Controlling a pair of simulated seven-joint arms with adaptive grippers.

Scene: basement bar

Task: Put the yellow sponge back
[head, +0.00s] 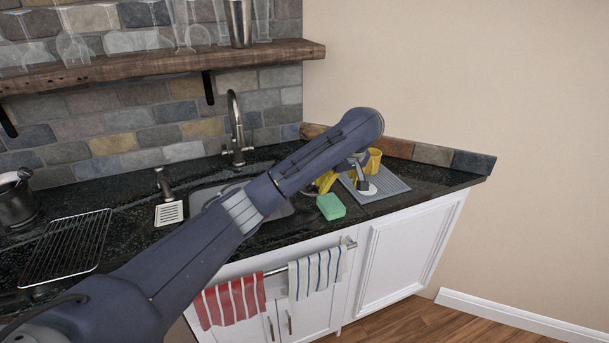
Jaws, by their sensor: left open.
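My left arm reaches from the lower left across the sink to the right end of the counter. My left gripper (357,172) points down there, over the grey ridged drying mat (391,187), partly hidden behind my own arm. It is open. A yellow item (326,181) shows at the mat's left edge, mostly hidden by my arm; I cannot tell whether it is the yellow sponge. A green sponge (331,206) lies on the counter in front of the mat, apart from the gripper. My right gripper is out of view.
A yellow mug (374,160) stands behind the gripper. A small round white-and-grey item (366,188) lies below it. The sink (210,196) and faucet (236,130) are left of the mat. A wire rack (67,247) lies at far left; a glass-laden shelf (150,66) hangs above.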

